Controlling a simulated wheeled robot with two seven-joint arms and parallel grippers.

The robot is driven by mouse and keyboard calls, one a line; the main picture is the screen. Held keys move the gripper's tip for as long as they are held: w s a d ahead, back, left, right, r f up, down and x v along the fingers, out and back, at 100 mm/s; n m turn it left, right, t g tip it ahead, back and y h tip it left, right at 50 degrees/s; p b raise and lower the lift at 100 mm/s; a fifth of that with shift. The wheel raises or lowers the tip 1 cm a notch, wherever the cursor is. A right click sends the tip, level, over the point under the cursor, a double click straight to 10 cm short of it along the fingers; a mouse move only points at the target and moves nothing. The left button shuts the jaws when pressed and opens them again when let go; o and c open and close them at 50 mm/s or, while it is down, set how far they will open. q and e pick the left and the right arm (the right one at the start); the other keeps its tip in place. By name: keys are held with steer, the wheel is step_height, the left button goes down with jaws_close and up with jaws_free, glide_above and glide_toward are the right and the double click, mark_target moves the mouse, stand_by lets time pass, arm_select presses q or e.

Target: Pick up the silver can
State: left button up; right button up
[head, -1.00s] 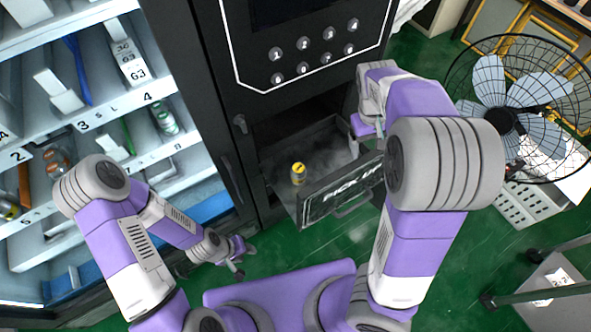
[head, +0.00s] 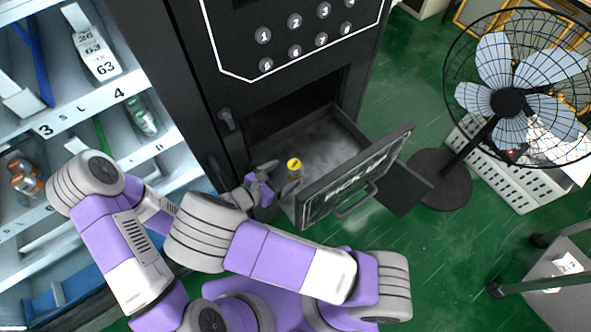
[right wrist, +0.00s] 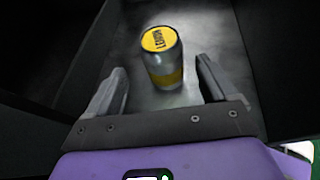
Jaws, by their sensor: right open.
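The silver can (head: 295,172) with a yellow top stands upright in the open pick-up drawer, near its left side. In the right wrist view the can (right wrist: 165,66) shows a yellow lid with dark lettering and a yellow band low down. My right gripper (head: 277,178) is at the left edge of the drawer, just left of the can. Its open fingers (right wrist: 160,78) point toward the can, one on either side of it in the wrist picture. I cannot tell whether the can's base is between the fingertips. My left gripper is hidden behind my right arm.
The drawer front (head: 355,178) with its handle stands out to the right of the can. The black machine (head: 190,90) rises behind the drawer. A fan (head: 507,103) stands at the right. A shelf unit (head: 75,118) with goods is at the left.

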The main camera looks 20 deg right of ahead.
mark_target(298, 166)
steer(key=x, duration=0.2)
steer(key=b+x, duration=0.1)
steer(key=x, duration=0.4)
steer(key=shift+s+d+r+b, duration=0.1)
steer(key=shift+d+r+b, duration=0.15)
steer(key=shift+d+b, duration=0.05)
steer(key=shift+c, duration=0.4)
steer(key=c, duration=1.1)
